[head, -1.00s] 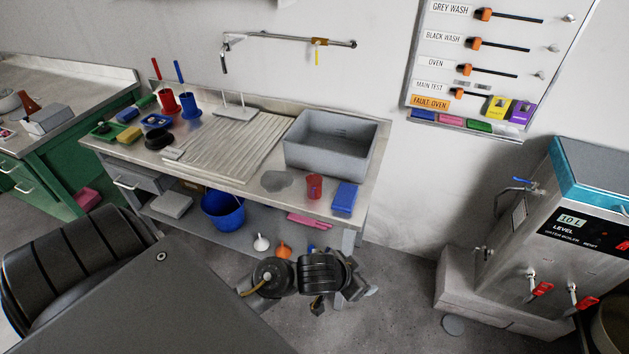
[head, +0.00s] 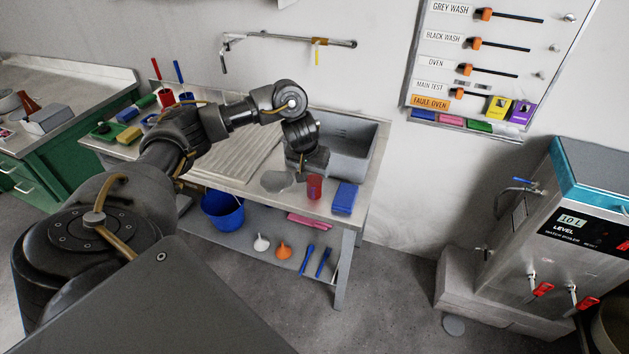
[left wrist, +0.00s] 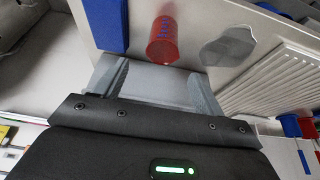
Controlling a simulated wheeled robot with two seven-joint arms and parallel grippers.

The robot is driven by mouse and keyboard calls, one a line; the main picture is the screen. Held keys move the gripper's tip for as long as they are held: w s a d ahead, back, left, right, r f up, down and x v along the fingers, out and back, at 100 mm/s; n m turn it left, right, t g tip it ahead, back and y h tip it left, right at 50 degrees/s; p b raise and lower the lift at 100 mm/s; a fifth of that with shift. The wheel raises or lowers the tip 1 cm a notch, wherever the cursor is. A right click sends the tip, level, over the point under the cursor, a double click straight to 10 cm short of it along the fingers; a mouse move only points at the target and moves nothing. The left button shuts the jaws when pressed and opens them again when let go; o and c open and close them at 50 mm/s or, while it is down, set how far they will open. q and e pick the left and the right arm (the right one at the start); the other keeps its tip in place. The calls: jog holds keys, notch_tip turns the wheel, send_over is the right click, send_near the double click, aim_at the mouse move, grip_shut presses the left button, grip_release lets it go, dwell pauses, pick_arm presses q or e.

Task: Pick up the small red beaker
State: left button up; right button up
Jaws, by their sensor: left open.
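The small red beaker (head: 315,186) stands upright on the steel bench top (head: 330,215), just left of a blue block. It also shows in the left wrist view (left wrist: 162,42), beyond the jaws and roughly centred between them. My left gripper (head: 308,172) is above the bench, beside and slightly behind the beaker in the head view. In the left wrist view its two fingers (left wrist: 160,78) are spread wide with nothing between them. A gap to the beaker seems to remain, but contact is hard to judge. My right gripper is not in view.
The blue block (head: 345,198) stands close to the beaker's right. A grey spill-like patch (head: 277,181) lies to its left. The grey sink basin (head: 365,150) is behind, partly hidden by my arm. A ribbed draining board (head: 235,160) lies further left.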

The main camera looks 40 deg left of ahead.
pick_arm(q)
jog(key=b, duration=0.3)
send_near(315, 183)
jog(key=shift+w+d+f, duration=0.15)
jog(key=shift+d+f, duration=0.1)
jog(key=shift+f, duration=0.35)
jog(key=shift+w+d+f, duration=0.2)
jog(key=shift+f, duration=0.45)
jog(key=shift+w+a+f, duration=0.1)
jog(key=shift+w+f, duration=0.15)
jog(key=shift+f, duration=0.05)
jog(key=shift+f+b, duration=0.2)
jog(key=shift+b, duration=0.2)
jog(key=x, duration=0.4)
jog(key=shift+s+a+f+b, duration=0.15)
jog(key=shift+a+f+b, duration=0.1)
jog(key=shift+f+b, duration=0.15)
jog(key=c, duration=1)
jog(key=shift+r, duration=0.1)
jog(key=shift+c, duration=0.2)
